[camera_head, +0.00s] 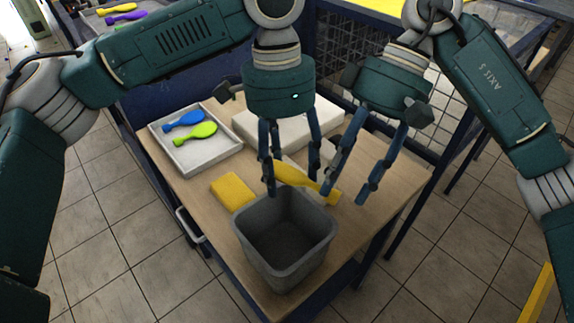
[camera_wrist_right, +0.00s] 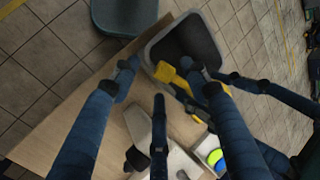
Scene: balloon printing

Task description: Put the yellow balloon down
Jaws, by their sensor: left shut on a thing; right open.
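The yellow balloon (camera_head: 299,177) is a flat, elongated piece held by my left gripper (camera_head: 292,172), just beyond the far rim of the grey bin. My left gripper is shut on it, and the fingers hide part of it. Its right end reaches to the fingers of my right gripper (camera_head: 343,197), which is open. In the right wrist view the yellow balloon (camera_wrist_right: 176,78) shows beside the tips of my right gripper (camera_wrist_right: 160,68). I cannot tell whether those fingers touch it.
The open grey bin (camera_head: 252,262) stands at the table's near edge. A yellow block (camera_head: 232,190) lies left of it. A white tray (camera_head: 206,165) holds a blue balloon (camera_head: 183,121) and a green balloon (camera_head: 196,132). A white device (camera_head: 245,126) stands behind. The table's right side (camera_head: 395,185) is clear.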

